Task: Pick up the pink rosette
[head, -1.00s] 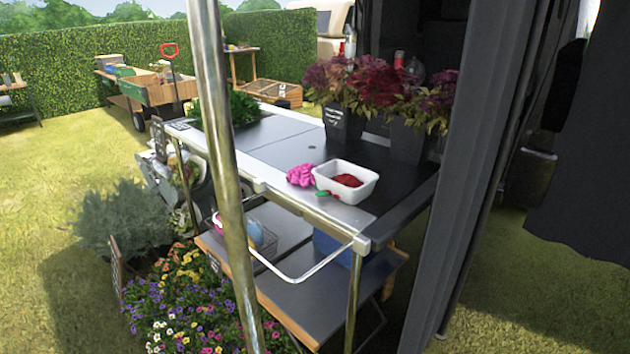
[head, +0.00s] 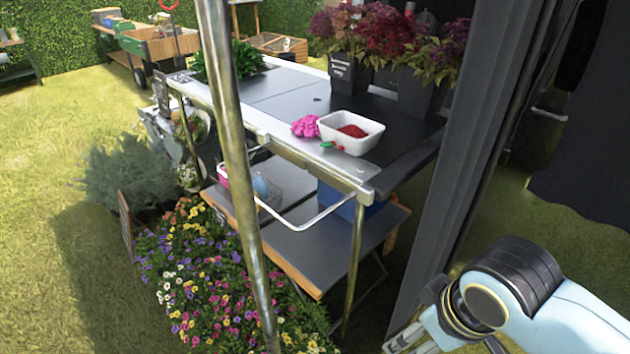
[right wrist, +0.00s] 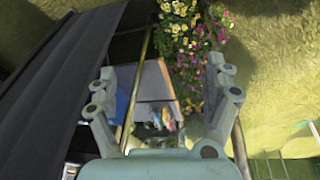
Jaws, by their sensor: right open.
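The pink rosette (head: 305,126) lies on the table top (head: 283,143) near its front edge, beside the left end of a white tray (head: 372,143). The tray holds something dark red, and a small green and red item sits by its front. My right gripper (right wrist: 165,82) is open and empty in the right wrist view, with its two fingers apart above the lower shelf and flowers. In the head view my right arm comes in at the bottom right, well away from the rosette. I cannot make out the rosette in the right wrist view. My left gripper is not in view.
A metal pole (head: 232,150) stands upright in front of the table's left part. A dark curtain (head: 450,170) hangs between my right arm and the table. A white rail (head: 300,226) juts out at the front. Potted dark red plants (head: 390,40) stand at the back.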

